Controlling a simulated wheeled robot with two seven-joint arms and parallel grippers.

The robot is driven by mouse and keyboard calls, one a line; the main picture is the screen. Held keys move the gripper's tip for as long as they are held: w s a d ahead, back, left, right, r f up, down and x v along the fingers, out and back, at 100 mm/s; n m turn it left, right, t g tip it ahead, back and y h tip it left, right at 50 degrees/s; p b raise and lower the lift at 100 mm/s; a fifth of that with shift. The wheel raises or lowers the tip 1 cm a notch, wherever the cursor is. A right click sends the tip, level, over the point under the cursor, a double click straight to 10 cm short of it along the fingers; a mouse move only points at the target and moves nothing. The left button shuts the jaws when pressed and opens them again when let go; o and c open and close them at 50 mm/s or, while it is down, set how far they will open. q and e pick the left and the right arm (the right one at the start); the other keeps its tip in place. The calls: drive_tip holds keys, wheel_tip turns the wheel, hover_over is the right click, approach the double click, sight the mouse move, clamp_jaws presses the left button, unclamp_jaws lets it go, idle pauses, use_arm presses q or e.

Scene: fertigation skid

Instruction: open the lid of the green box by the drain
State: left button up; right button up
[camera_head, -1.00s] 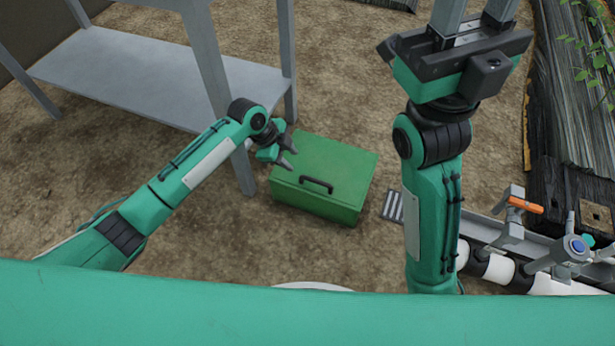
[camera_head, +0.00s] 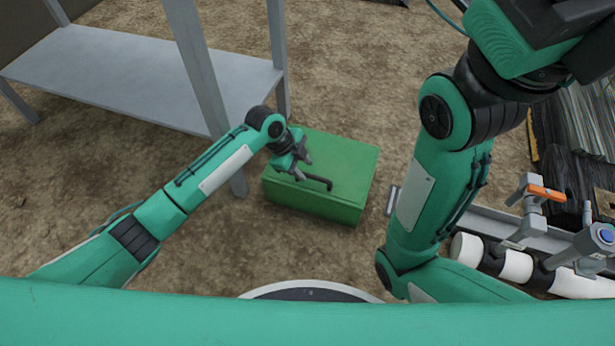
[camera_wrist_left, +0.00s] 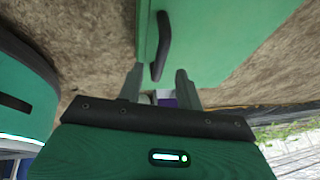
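The green box (camera_head: 335,170) stands on the soil with its lid closed. A dark handle (camera_head: 318,182) sits on its near part; the handle also shows in the left wrist view (camera_wrist_left: 162,45). My left gripper (camera_head: 304,168) is over the box's left side, close to the handle's left end. In the left wrist view its two fingers (camera_wrist_left: 160,88) are apart, with the handle's end just ahead of the gap between them. I see no grip on the handle. My right arm is raised at the upper right; its fingers are out of the frame.
A grey metal table (camera_head: 140,80) stands behind and left of the box, with a leg close to my left arm. White pipes with an orange-handled valve (camera_head: 545,192) lie at the right. A drain grate (camera_head: 392,200) is partly hidden by my right arm. Bare soil lies in front.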

sight(310, 175)
use_arm(q)
drive_tip(key=shift+b+x, duration=0.7)
drive_tip(key=shift+x, duration=1.05)
drive_tip(key=shift+c, duration=0.5)
clamp_jaws()
